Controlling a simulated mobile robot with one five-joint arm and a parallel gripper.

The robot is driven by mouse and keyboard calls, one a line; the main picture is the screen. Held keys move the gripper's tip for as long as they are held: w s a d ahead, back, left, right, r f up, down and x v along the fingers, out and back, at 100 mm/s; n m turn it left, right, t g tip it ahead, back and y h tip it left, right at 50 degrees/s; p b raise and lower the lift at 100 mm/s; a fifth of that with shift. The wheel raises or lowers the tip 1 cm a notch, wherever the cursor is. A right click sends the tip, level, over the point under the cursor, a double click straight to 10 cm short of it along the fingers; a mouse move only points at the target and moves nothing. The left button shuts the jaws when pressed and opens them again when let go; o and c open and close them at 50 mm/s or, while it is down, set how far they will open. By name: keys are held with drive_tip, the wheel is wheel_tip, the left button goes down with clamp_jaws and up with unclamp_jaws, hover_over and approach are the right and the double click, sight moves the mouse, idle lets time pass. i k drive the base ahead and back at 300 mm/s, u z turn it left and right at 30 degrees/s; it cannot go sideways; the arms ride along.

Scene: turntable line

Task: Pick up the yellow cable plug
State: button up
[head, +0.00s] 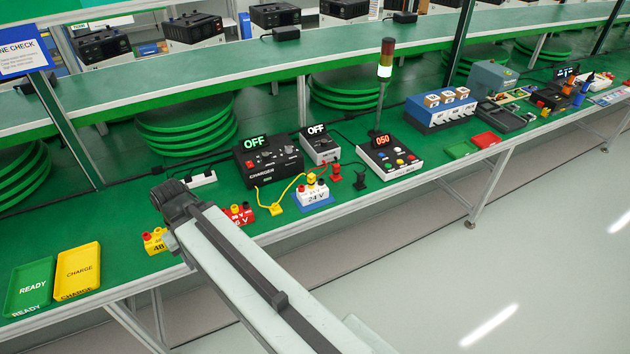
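A yellow cable plug (277,209) lies on the green bench, left of the white and blue 24 V block (313,196). A thin yellow cable runs near it, in front of the black charger (268,162) with a green OFF display. Another yellow piece (311,179) shows at the top of the 24 V block; I cannot tell whether it is a plug or part of the block. My gripper (178,203) is at the end of my arm, left of the yellow plug and apart from it. Its fingertips are not clear, so its opening cannot be told.
A red block (239,215) and a yellow 48 block (154,242) stand beside my arm, partly hidden. Red (335,173) and black (360,180) plugs lie right of the 24 V block. Green (30,287) and yellow (77,273) trays are at the left.

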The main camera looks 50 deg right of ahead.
sight(311, 178)
drive_tip(key=z, duration=0.1)
drive_tip(key=i, duration=1)
drive_tip(key=u, duration=0.05)
